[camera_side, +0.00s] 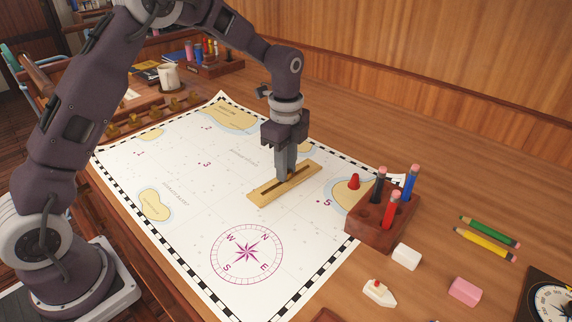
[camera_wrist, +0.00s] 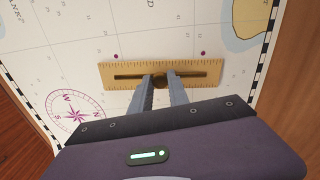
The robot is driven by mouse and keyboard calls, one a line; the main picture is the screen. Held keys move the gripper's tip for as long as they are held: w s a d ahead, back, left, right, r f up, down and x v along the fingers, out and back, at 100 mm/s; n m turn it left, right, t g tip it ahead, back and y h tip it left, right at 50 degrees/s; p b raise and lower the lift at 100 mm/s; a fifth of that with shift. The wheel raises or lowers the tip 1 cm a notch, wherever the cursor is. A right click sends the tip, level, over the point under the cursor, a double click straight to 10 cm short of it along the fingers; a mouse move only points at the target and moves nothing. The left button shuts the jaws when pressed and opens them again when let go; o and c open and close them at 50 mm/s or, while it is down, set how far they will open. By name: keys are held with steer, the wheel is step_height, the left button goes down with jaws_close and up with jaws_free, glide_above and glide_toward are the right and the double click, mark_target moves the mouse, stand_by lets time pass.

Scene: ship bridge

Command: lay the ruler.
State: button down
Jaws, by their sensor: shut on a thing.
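The ruler (camera_side: 265,190) is a flat yellow wooden strip with a dark slot along its middle and a round dark knob. It is at the chart (camera_side: 200,232), in its right half; I cannot tell whether it touches the paper. In the wrist view the ruler (camera_wrist: 112,75) spans left to right, with a dark red dot above it near each end. My gripper (camera_side: 285,178) points straight down over the ruler's middle. Its fingers (camera_wrist: 160,84) are shut on the knob, which they partly hide.
A white eraser (camera_side: 407,256), a toy boat (camera_side: 379,292), a pink eraser (camera_side: 464,291) and loose pencils (camera_side: 485,243) lie right. The chart's left part is clear.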

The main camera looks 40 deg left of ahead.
steer(key=shift+f, duration=0.15)
steer(key=c, duration=1.2)
jaws_free()
steer(key=s+r+n+t, duration=0.1)
steer(key=s+r+n, duration=0.3)
steer(key=r, duration=0.5)
steer(key=s+r+n+t, duration=0.1)
steer(key=s+r, duration=0.5)
steer(key=r, duration=0.2)
steer(key=s+n+t, duration=0.1)
steer(key=s+n, duration=0.3)
steer(key=s, duration=0.2)
steer(key=s+n+t, duration=0.1)
steer(key=s+n, duration=0.2)
steer(key=s, duration=0.4)
steer(key=s+n+t, duration=0.1)
steer(key=s+n, duration=0.3)
steer(key=s, duration=0.3)
steer(key=shift+s+n+t, duration=0.1)
steer(key=shift+n+t, duration=0.2)
